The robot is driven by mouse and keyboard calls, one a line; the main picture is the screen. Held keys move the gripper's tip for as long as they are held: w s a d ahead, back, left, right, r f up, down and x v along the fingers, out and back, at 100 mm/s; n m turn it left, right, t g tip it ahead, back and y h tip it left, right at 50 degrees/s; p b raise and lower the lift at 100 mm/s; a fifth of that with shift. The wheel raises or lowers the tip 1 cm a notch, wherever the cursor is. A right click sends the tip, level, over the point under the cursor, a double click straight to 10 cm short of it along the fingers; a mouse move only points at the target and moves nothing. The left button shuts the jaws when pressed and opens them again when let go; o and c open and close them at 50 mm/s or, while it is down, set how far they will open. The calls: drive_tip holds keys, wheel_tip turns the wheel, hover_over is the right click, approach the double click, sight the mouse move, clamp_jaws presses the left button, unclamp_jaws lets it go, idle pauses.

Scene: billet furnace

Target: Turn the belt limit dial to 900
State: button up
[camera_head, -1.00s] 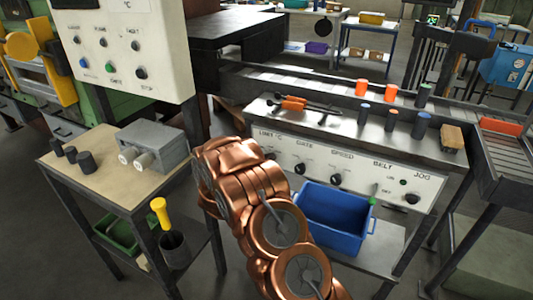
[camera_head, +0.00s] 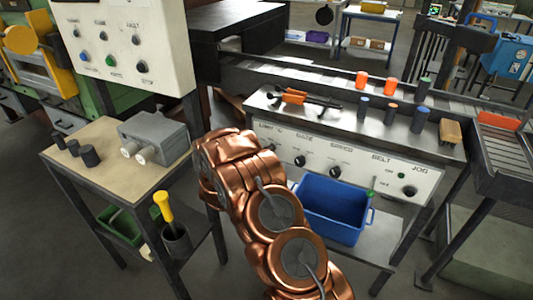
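The white control panel (camera_head: 358,166) runs along the front of the grey bench, with labels reading LIMIT °C, GATE, SPEED, BELT and JOG. The limit dial lies at the panel's left end, below its label, where my copper arm crosses in front; its pointer and scale cannot be read. The gate knob (camera_head: 300,161) and speed knob (camera_head: 335,172) are black and sit to its right. My gripper is hidden behind or beyond my arm links, so its fingers do not show.
A blue bin (camera_head: 330,211) stands below the panel. Orange-handled tongs (camera_head: 296,97) and several small cylinders lie or stand on the bench top. A wooden side table (camera_head: 100,139) with a grey box (camera_head: 154,137) stands left of my arm. A black knob (camera_head: 409,191) is under JOG.

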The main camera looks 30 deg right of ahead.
drive_tip(key=shift+o, duration=1.1)
drive_tip(key=shift+d, duration=0.1)
drive_tip(key=v, duration=1.2)
drive_tip(key=shift+f, duration=0.1)
